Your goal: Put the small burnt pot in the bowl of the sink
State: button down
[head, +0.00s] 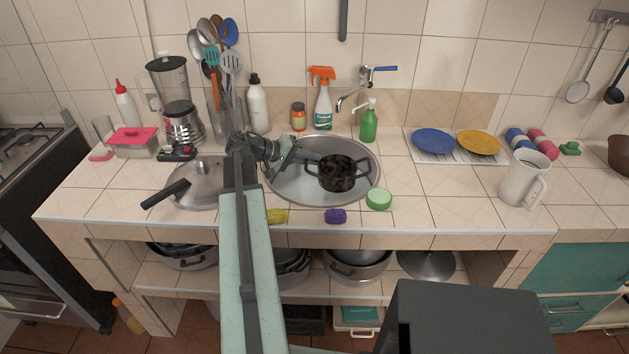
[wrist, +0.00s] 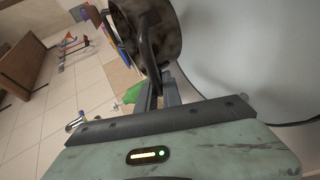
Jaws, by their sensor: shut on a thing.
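The small burnt pot (head: 344,174) is dark with brown scorch marks and shows over the round steel sink bowl (head: 290,186) in the head view. My gripper (head: 309,154) reaches in from the left and is shut on the pot's handle. In the wrist view the pot (wrist: 155,35) is at the top, with its dark handle between the fingers of my gripper (wrist: 158,95). The grey sink surface fills the right of that view. I cannot tell whether the pot touches the bowl's bottom.
A lidded pan (head: 205,182) stands left of the sink. A green sponge (head: 379,199), a purple sponge (head: 336,216) and a yellow one (head: 278,216) lie at the front. The tap (head: 352,100), spray bottle (head: 323,105) and green soap bottle (head: 369,124) stand behind. A white jug (head: 522,178) is at right.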

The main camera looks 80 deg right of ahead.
jog(key=shift+f, duration=0.15)
jog(key=shift+f+b, duration=2.25)
jog(key=shift+f, duration=0.15)
jog(key=c, duration=1.5)
grip_release()
jog(key=r+p+v, duration=0.1)
jog(key=p+v, duration=0.5)
jog(key=v, duration=0.6)
jog(key=shift+a, duration=0.1)
